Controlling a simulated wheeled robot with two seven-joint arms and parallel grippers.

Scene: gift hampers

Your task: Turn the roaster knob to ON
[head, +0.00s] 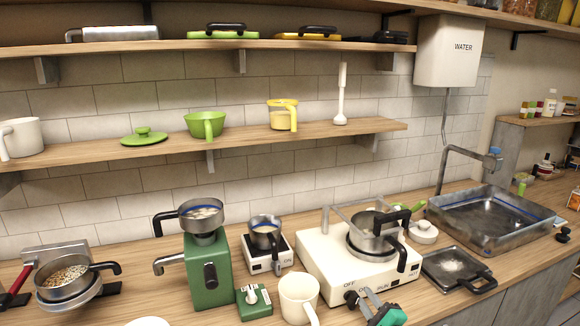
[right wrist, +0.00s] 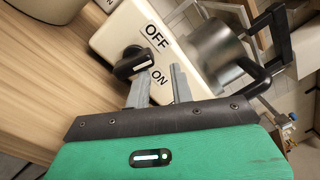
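The roaster (head: 355,255) is a cream-white box on the counter with a dark metal pot (head: 372,230) on top. Its black knob (head: 351,299) is on the front, below the word OFF. In the right wrist view the knob (right wrist: 133,64) sits beside the OFF and ON labels; which one it points to I cannot tell. My right gripper (head: 369,296) is just right of the knob, fingers apart. In the right wrist view its grey fingers (right wrist: 160,82) have an empty gap, one fingertip close to the knob; contact is unclear. My left gripper is not in view.
A white mug (head: 299,299), a small green switch box (head: 253,301) and a green machine (head: 208,270) stand left of the roaster. A dark square pan (head: 455,268) and a metal sink (head: 490,218) lie to the right. Shelves run above.

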